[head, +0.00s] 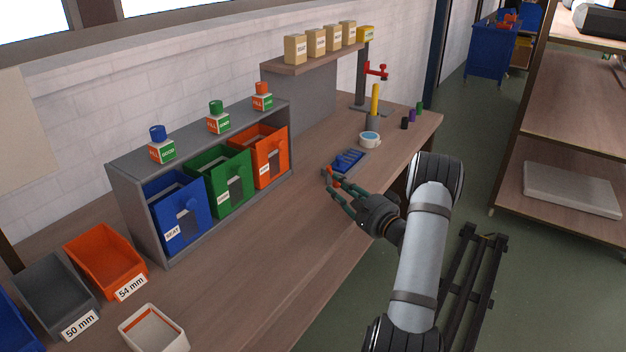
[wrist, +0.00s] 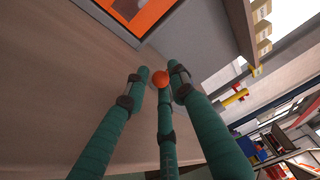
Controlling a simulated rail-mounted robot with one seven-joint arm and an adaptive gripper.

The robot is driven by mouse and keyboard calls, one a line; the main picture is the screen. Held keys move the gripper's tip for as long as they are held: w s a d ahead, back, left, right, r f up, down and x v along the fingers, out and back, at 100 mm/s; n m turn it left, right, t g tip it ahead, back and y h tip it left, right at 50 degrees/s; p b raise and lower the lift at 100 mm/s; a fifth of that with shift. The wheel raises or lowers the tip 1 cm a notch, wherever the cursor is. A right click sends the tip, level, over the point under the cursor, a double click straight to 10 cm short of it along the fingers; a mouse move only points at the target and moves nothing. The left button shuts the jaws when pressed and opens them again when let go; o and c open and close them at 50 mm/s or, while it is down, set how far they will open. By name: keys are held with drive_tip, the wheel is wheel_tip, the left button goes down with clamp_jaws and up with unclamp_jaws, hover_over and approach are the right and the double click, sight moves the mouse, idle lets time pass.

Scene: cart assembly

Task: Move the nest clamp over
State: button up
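The nest clamp seems to be the small part with an orange ball knob (wrist: 160,77) at the near edge of the blue nest (head: 347,161) on the bench; I cannot make out its lever. My gripper (head: 336,182) has green fingers and reaches in from the right, low over the bench beside the nest. In the wrist view the orange knob lies between the tips of my green fingers (wrist: 158,80), with one finger in the middle below it. Whether the fingers touch the knob is not clear.
A white round container (head: 370,139), a yellow post (head: 375,100) and a stand with a red arm (head: 376,71) are behind the nest. Blue, green and orange bins (head: 271,160) stand in a grey rack to the left.

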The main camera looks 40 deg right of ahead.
drive_tip(key=shift+s, duration=0.1)
drive_tip(key=c, duration=0.5)
drive_tip(key=shift+w+a+b, duration=0.45)
drive_tip(key=shift+w+a, duration=0.3)
drive_tip(key=shift+a, duration=0.5)
drive_tip(key=shift+o, duration=0.2)
drive_tip(key=shift+w+a, duration=0.1)
drive_tip(key=shift+w, duration=0.05)
drive_tip(key=shift+w+a+b, duration=0.3)
drive_tip(key=shift+w+a, duration=0.35)
drive_tip(key=shift+w, duration=0.15)
drive_tip(key=shift+r, duration=0.1)
